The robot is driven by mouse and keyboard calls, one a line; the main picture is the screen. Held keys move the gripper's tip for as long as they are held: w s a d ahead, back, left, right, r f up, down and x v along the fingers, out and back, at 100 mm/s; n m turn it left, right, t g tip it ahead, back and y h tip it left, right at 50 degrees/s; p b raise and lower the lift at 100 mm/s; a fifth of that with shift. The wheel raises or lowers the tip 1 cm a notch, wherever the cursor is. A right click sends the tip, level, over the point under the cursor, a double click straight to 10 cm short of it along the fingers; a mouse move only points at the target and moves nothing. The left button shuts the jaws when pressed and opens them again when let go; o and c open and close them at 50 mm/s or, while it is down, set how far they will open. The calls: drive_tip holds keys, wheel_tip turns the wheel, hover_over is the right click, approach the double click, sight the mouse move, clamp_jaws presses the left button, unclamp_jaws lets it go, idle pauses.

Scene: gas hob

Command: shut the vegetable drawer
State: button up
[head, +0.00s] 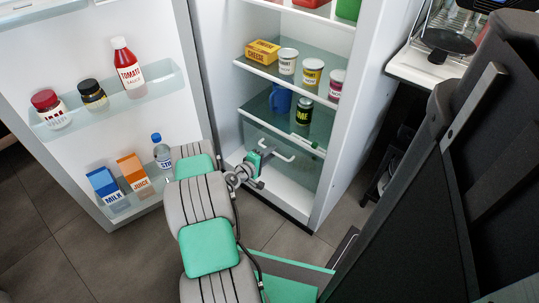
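The vegetable drawer (305,172) is the clear, see-through bin at the bottom of the open fridge, below the lowest shelf. A pale bar handle (283,156) shows near its front. My gripper (262,163) is at the left part of the drawer's front, close to the handle. I cannot tell whether it touches the handle or the front panel. The fingers are small and partly hidden, so their opening is unclear. How far the drawer stands out is hard to judge from this angle.
The fridge door (105,45) stands open at left, its racks holding jars, a tomato sauce bottle (127,68), cartons and a water bottle (161,151). Dark floor (95,255) is clear at lower left.

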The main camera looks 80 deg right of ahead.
drive_tip(key=shift+c, duration=0.3)
drive_tip(key=c, duration=0.6)
clamp_jaws()
drive_tip(key=shift+r, duration=0.1)
